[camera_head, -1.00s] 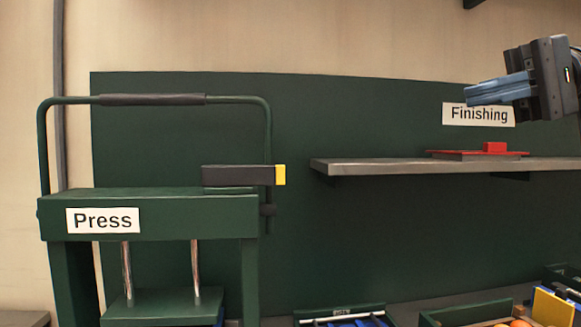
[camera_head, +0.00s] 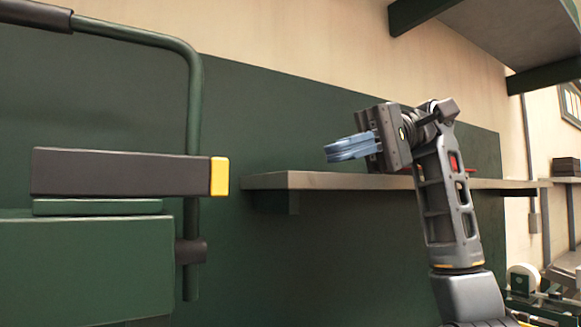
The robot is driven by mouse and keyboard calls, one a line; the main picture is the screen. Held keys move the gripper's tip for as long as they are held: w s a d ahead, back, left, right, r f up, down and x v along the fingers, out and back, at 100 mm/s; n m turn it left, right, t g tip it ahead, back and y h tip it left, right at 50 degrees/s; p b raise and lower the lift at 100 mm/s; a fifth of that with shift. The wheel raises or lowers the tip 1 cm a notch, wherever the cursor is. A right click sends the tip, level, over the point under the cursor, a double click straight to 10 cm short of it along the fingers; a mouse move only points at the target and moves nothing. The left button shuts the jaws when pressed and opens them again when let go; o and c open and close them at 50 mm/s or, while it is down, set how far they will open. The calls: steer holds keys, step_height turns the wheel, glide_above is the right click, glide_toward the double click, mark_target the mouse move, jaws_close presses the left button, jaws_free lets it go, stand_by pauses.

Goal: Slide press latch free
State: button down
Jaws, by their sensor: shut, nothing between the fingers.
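The press (camera_head: 80,265) is a green frame at the left, cut off by the picture's edge. Its latch (camera_head: 120,172) is a dark bar with a yellow end (camera_head: 219,176), lying across the top of the press beside the green handle tube (camera_head: 195,110). My gripper (camera_head: 328,152) has blue fingers, shut and empty, pointing left. In the picture it is to the right of the latch's yellow end and a little higher, with a clear gap between them.
A grey shelf (camera_head: 290,181) on the dark green back panel (camera_head: 330,235) runs behind my arm. A red item (camera_head: 454,162) shows partly through the arm. An upper shelf (camera_head: 520,35) hangs at the top right. A dark collar (camera_head: 191,251) sits on the handle tube.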

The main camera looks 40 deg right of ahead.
steer(key=p, duration=0.1)
glide_toward(216, 158)
steer(key=w+a+f, duration=0.1)
steer(key=a+f, duration=0.2)
steer(key=shift+w+f, duration=0.1)
steer(key=shift+w, duration=0.3)
steer(key=shift+w+a, duration=0.15)
steer(key=shift+a, duration=0.6)
steer(key=shift+a+p, duration=0.1)
steer(key=shift+p, duration=0.2)
steer(key=a+p, duration=0.1)
steer(key=a, duration=0.1)
steer(key=w+a+p, duration=0.1)
steer(key=a, duration=0.2)
steer(key=shift+a, duration=0.15)
